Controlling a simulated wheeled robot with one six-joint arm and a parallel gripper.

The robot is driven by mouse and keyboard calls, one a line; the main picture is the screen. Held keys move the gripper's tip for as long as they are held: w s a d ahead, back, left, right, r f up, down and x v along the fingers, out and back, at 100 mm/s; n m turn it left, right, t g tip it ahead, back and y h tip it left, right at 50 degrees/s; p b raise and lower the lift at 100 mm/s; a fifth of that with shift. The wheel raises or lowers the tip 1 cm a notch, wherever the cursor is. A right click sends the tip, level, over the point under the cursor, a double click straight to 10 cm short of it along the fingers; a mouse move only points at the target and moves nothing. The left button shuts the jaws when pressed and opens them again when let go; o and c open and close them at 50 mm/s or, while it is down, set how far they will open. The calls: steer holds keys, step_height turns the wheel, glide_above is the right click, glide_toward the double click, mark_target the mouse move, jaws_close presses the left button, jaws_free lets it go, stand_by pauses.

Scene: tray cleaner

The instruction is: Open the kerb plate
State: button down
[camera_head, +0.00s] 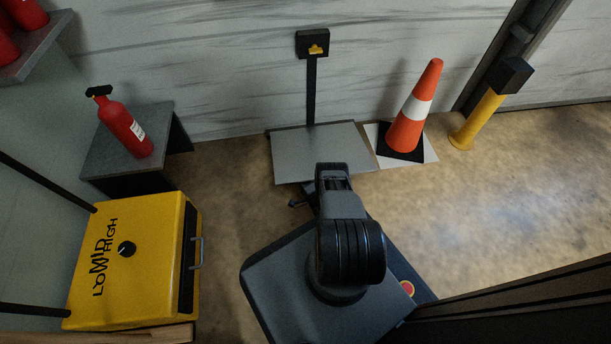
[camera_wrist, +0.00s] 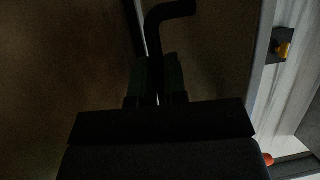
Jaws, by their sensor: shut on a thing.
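The kerb plate (camera_head: 310,150) is a flat grey metal plate at the foot of the wall in the head view. My arm covers part of its front edge, and I cannot tell its exact tilt. In the wrist view, my gripper (camera_wrist: 158,82) is shut on a dark bar with a bent end, which looks like a handle (camera_wrist: 165,14). A small dark piece (camera_head: 298,203) shows just left of my arm in the head view; the fingertips are hidden there. How the handle joins the plate is too dark to see.
A black post rises behind the plate to a box with a yellow catch (camera_head: 316,49). A traffic cone (camera_head: 413,110) and yellow bollard (camera_head: 478,120) stand right. A yellow cabinet (camera_head: 140,260) and a fire extinguisher (camera_head: 124,125) on a stand are left. Floor at right is clear.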

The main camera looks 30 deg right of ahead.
steer(key=shift+w+d, duration=0.2)
steer(key=shift+d, duration=0.15)
steer(key=c, duration=1.5)
jaws_free()
steer(key=o, duration=0.3)
steer(key=shift+a, duration=0.15)
steer(key=shift+r, duration=0.1)
